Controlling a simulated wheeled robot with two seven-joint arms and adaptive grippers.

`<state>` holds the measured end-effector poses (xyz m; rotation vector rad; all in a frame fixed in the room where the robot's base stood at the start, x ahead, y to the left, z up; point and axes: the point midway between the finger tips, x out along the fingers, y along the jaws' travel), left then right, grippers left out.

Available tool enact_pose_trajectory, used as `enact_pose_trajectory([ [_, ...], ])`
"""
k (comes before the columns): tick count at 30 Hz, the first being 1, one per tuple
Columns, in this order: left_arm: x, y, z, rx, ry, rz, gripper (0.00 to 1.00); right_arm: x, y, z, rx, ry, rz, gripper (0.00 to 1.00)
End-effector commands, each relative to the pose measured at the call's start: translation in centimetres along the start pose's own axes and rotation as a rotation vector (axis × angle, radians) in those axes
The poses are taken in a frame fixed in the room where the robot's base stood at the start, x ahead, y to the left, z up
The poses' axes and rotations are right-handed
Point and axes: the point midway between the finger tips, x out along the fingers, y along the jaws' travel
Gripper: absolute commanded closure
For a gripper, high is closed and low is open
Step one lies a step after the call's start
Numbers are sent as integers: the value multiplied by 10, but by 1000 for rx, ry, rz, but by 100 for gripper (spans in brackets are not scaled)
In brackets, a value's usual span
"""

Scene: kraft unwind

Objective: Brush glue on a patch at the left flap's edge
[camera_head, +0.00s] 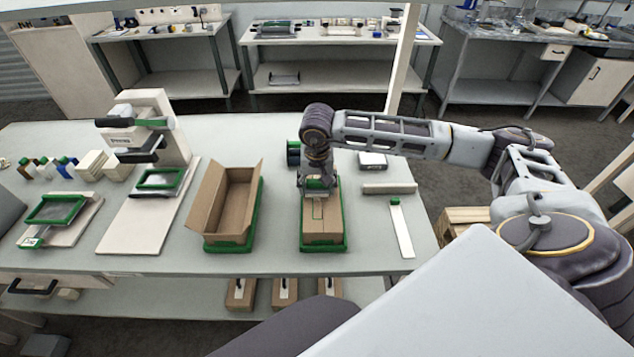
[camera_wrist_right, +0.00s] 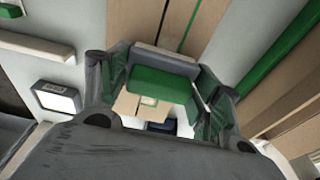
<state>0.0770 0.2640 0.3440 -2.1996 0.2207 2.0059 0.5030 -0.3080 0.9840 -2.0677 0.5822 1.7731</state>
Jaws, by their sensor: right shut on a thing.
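A cardboard box (camera_head: 322,228) with its top flaps closed sits in a green tray (camera_head: 324,249) right of the table's middle. Green lines are marked on its top. My right gripper (camera_head: 317,185) is above the box's far part, pointing down. In the right wrist view it is shut on a green block-shaped handle (camera_wrist_right: 160,86) with a pale grey strip along one side, which I take for the brush. The cardboard top with a green line (camera_wrist_right: 183,22) shows beyond it. The brush tip is hidden, and I cannot tell whether it touches the flap. My left gripper is not in view.
An open cardboard box (camera_head: 238,190) in a green tray stands left of the closed one. A white strip with a green end (camera_head: 401,230) and a pale bar (camera_head: 389,188) lie on the right. A press-like machine (camera_head: 150,130) stands at the left. Bare table separates the trays.

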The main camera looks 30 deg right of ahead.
Motion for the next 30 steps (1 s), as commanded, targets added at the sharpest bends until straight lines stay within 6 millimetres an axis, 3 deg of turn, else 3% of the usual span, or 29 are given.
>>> enact_pose_trajectory([
  [30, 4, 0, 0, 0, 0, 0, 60, -3, 1, 18, 0, -3, 3, 55],
])
